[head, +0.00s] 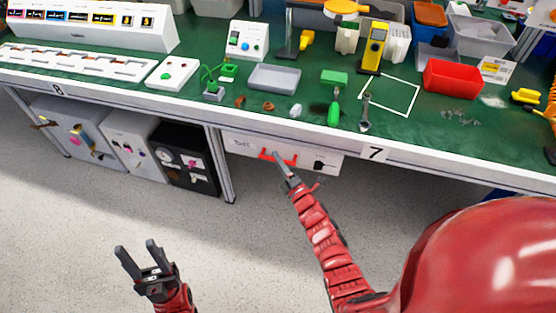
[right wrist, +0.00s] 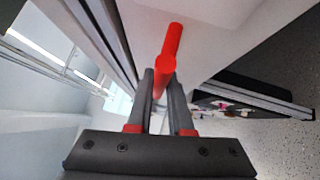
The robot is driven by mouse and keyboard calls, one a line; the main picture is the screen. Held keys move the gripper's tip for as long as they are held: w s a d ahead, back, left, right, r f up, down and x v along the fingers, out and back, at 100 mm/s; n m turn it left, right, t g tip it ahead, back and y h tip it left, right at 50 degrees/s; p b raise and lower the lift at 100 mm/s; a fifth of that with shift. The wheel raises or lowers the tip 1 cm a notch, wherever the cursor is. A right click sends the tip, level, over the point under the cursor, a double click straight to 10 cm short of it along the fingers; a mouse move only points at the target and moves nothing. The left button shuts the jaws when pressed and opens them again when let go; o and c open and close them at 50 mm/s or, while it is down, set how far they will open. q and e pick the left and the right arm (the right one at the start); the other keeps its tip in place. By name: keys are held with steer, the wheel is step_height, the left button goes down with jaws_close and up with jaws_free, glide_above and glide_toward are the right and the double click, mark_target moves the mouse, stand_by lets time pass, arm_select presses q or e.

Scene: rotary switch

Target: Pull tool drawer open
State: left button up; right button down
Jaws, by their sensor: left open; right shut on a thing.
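The tool drawer (head: 235,147) is a white front under the bench edge, labelled "Tools", with a red handle (head: 290,161) and a dark knob (head: 319,166) to its right. My right gripper (head: 278,157) is at the red handle. In the right wrist view, the fingers of the right gripper (right wrist: 160,85) are closed on the red handle (right wrist: 170,45), which sticks out past the fingertips. The drawer front looks about level with the bench edge. My left gripper (head: 138,255) is open and empty, low over the floor, well away from the drawer.
The green-topped bench (head: 215,105) holds a red bin (head: 452,78), a grey tray (head: 275,77), a green-handled screwdriver (head: 334,108) and a yellow meter (head: 374,47). Cabinets (head: 125,140) and a bench leg (head: 226,180) stand left of the drawer. The floor in front is clear.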

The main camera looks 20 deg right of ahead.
steer(key=shift+s, duration=0.1)
steer(key=s+a+b, duration=0.4)
steer(key=s+a, duration=0.3)
steer(key=s, duration=0.3)
steer(key=s+a+b, duration=0.4)
steer(key=s+a, duration=0.3)
steer(key=s, duration=0.3)
steer(key=shift+s, duration=0.4)
steer(key=c, duration=0.8)
jaws_free()
steer(key=shift+a, duration=0.1)
steer(key=shift+c, duration=0.2)
